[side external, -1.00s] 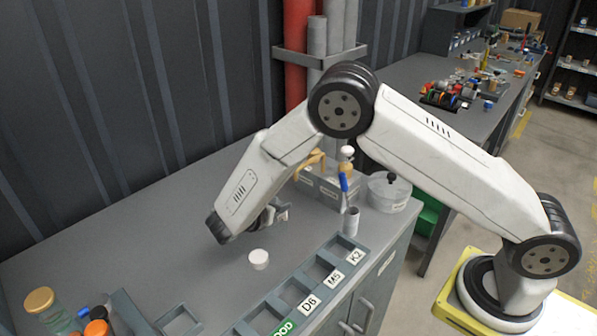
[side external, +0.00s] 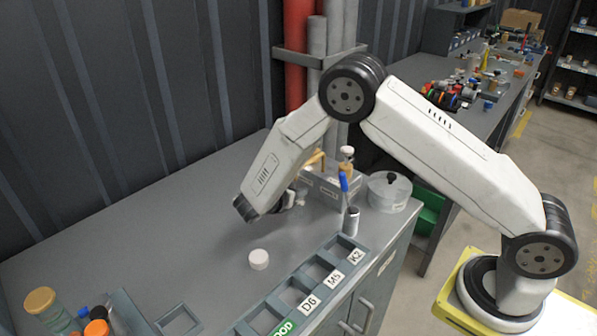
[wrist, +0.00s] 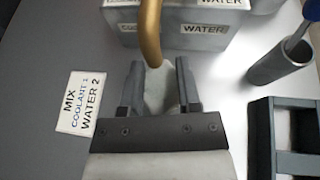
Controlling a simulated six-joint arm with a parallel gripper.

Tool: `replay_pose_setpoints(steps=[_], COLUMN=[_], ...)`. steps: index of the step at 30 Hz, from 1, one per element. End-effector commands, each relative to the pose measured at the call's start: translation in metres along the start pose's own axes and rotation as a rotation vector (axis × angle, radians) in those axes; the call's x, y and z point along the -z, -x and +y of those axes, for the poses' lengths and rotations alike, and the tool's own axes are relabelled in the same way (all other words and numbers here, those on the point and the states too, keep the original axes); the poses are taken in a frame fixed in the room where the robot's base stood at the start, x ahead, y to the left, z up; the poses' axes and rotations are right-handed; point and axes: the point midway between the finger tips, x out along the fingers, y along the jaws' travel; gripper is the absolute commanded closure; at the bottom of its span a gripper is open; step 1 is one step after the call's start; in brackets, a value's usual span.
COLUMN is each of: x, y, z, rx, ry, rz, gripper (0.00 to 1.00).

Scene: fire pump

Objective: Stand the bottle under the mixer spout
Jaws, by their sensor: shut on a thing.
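My gripper (wrist: 160,88) is shut on a pale, cloudy bottle (wrist: 160,92), which shows between the two dark fingers in the wrist view. The brass mixer spout (wrist: 149,35) curves down just in front of the fingertips and overlaps the bottle's top end in that view. I cannot tell the exact gap between them. The grey mixer box (wrist: 190,32) with a WATER label stands behind the spout. In the side view my gripper (side external: 296,197) is beside the mixer box (side external: 325,193), partly hidden by my arm; the bottle is hard to make out there.
A card reading MIX COOLANT 1 WATER 2 (wrist: 77,101) lies left of my gripper. A grey cup (wrist: 280,62) with a blue-handled tool and a labelled rack (side external: 320,272) are to the right. A white round cap (side external: 258,259) lies on the bench. Bench left of it is mostly clear.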

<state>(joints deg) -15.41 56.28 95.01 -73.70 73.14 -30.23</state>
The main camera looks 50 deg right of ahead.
Motion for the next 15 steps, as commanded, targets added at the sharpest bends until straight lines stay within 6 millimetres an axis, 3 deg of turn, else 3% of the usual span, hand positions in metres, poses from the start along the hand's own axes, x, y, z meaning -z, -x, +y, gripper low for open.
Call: replay_pose_setpoints(steps=[15], x=[0.009], y=[-0.009], z=[0.000], rx=[-0.002], ry=[0.000], rz=[0.000], gripper=[1.00])
